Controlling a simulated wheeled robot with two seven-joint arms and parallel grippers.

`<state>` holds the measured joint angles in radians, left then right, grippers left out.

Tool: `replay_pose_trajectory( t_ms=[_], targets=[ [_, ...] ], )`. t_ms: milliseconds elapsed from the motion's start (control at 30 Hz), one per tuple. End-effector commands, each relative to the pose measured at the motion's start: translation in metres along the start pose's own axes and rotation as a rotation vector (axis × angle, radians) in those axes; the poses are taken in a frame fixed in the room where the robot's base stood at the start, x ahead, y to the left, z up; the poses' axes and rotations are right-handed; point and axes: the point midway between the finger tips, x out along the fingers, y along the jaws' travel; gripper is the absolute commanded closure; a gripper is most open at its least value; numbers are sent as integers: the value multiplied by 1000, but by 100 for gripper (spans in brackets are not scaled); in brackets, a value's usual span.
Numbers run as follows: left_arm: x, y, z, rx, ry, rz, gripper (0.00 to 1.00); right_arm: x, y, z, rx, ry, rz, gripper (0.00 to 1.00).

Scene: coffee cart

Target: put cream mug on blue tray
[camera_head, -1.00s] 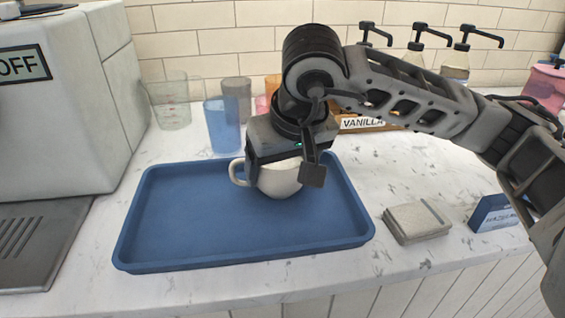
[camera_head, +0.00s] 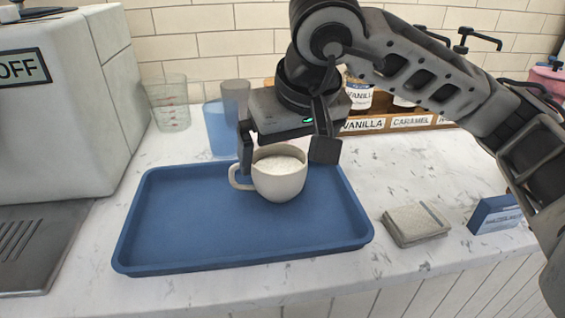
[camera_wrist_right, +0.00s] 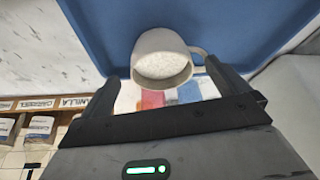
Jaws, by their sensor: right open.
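The cream mug (camera_head: 279,180) stands upright on the blue tray (camera_head: 190,225), toward its back right part, with its handle pointing left. It holds something pale and frothy. My right gripper (camera_head: 287,158) is open, behind and above the mug, and nothing is held in it. In the right wrist view the mug (camera_wrist_right: 162,58) lies just beyond the open fingers (camera_wrist_right: 163,88), with the tray (camera_wrist_right: 225,25) beneath it. My left gripper is not in view.
A coffee machine (camera_head: 60,110) stands at the left. Clear and blue cups (camera_head: 220,130) are behind the tray. A syrup rack (camera_head: 400,122) stands at the back right. Folded cloths (camera_head: 416,222) and a blue card box (camera_head: 494,214) lie on the right of the counter.

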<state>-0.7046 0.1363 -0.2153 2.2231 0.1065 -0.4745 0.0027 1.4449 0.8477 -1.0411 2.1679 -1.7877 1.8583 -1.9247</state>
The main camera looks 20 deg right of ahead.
Motion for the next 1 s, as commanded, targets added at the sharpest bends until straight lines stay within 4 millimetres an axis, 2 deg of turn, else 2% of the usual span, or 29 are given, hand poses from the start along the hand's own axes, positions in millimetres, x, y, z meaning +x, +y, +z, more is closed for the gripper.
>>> replay_pose_trajectory(
  t_ms=[33,200,400,1000],
  targets=[
    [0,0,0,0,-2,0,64,-14,-1,-1,-1,6,-2,0],
    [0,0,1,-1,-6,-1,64,-47,-1,-1,-1,4,-2,0],
    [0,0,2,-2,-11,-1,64,-68,0,0,-1,1,0,0],
    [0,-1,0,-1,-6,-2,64,-71,0,0,0,0,0,0]
  ],
)
